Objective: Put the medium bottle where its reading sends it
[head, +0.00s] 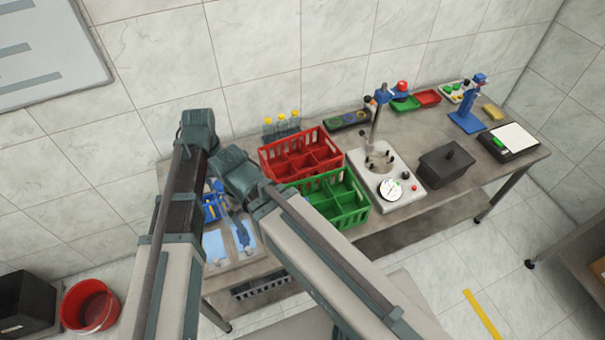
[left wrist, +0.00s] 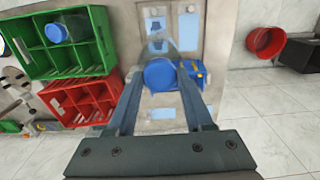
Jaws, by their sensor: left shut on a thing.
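My left gripper (left wrist: 162,88) is shut on a bottle with a round blue top (left wrist: 158,73), seen end-on between the fingers in the left wrist view. The bottle's body is mostly hidden, and its size is unclear. In the head view my arm links cover much of this area. A grey station with a post and a round white dial (head: 390,189) stands right of the crates; its reading is too small to tell. The green crate (head: 350,215) and red crate (head: 300,140) stand side by side, both divided. Another blue-topped bottle (left wrist: 57,32) is in the green crate. My right gripper is not in view.
A blue holder with yellow bits (left wrist: 191,76) is beside the held bottle. Yellow-topped tubes (head: 282,123) stand behind the red crate. A black box (head: 447,164) is right of the station. A red bucket (head: 90,305) stands on the floor at left.

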